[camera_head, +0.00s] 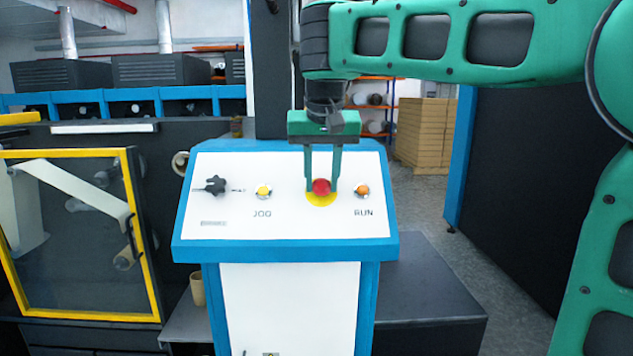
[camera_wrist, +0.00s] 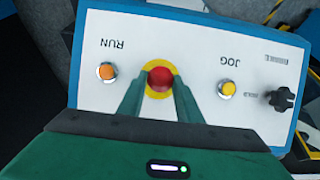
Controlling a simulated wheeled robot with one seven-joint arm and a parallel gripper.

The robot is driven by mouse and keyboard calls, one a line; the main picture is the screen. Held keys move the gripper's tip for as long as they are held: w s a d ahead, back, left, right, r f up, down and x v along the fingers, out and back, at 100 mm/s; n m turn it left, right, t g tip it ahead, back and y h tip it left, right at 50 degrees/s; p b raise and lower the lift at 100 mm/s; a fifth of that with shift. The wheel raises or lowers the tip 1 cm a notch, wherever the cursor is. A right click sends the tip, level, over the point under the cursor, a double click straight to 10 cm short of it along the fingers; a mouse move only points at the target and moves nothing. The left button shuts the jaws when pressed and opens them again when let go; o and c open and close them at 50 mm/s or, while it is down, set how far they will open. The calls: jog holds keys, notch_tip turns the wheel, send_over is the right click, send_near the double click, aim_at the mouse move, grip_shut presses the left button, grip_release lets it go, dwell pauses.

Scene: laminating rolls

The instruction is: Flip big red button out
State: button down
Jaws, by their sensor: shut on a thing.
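The big red button (camera_head: 321,187) sits on a yellow round base on the white sloped panel (camera_head: 290,222), between the JOG and RUN buttons. It also shows in the wrist view (camera_wrist: 160,78) with the yellow ring around it. My gripper (camera_head: 322,186) comes down from above with one green finger on each side of the button. In the wrist view my gripper (camera_wrist: 160,88) has both fingertips against the button's sides. It is shut on the button. Parts of the button's sides are hidden by the fingers.
A yellow JOG button (camera_head: 263,191) lies left of the red one, and an orange RUN button (camera_head: 362,190) is close on the right. A black knob (camera_head: 215,185) is at the panel's left. A yellow-framed glass guard (camera_head: 80,235) stands left of the console.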

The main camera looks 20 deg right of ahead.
jog(key=shift+s+a+r, duration=0.15)
jog(key=shift+s+r, duration=0.15)
jog(key=shift+r, duration=0.1)
jog(key=c, duration=1.3)
grip_release()
jog(key=shift+o, duration=0.2)
